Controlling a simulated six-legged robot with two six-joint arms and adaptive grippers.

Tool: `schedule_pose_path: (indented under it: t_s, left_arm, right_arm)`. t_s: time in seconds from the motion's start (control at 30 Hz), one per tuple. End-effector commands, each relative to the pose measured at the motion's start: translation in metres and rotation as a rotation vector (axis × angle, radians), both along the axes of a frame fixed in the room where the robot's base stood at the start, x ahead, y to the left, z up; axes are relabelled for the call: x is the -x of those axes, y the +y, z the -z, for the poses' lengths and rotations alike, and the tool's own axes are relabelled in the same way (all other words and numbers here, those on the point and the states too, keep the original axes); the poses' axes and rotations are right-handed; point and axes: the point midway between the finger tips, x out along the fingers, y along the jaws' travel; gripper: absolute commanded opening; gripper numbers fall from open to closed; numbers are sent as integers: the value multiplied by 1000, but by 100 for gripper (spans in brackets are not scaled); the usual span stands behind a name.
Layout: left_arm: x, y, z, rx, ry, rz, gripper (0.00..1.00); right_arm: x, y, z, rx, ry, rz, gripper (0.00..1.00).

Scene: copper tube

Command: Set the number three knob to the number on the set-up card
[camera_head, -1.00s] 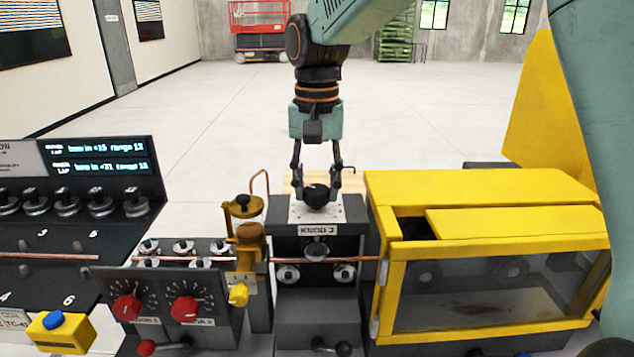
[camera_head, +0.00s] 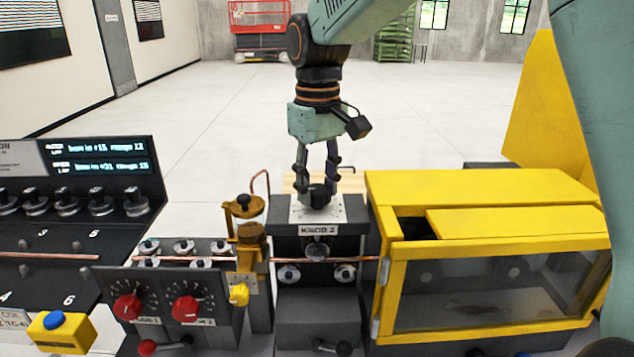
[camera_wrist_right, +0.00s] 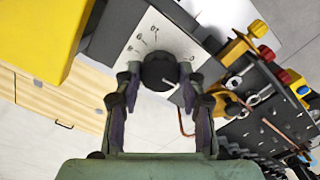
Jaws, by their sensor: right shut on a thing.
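The number three knob (camera_head: 319,196) is a black round knob on top of a dark block with a label plate (camera_head: 318,230) on its front. A white dial plate (camera_wrist_right: 146,38) with printed marks lies around it in the right wrist view. My right gripper (camera_head: 317,185) points down and is shut on the knob; in the right wrist view its fingers (camera_wrist_right: 160,82) hold the knob (camera_wrist_right: 159,70) from both sides. The exact setting is too small to read. No set-up card can be made out for sure. My left gripper is not in view.
A yellow guard box (camera_head: 480,190) stands close on the right. A copper tube (camera_head: 190,259) runs through the rollers at left. Two red knobs (camera_head: 185,309) sit on a dark panel, near a yellow-and-blue button (camera_head: 52,321). Lit displays (camera_head: 105,148) stand at far left.

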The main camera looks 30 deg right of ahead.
Motion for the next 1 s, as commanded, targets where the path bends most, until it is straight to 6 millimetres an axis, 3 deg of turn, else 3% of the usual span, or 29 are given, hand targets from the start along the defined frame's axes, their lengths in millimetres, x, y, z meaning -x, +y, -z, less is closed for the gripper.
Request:
schedule_pose_path:
  t_s: [0.4,0.97,1.0]
  left_arm:
    - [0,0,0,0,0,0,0]
    - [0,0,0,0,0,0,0]
    - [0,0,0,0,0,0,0]
  right_arm:
    - [0,-1,-1,0,0,-194,8]
    - [0,-1,-2,1,-1,-223,8]
    - [0,-1,-2,1,-1,-223,41]
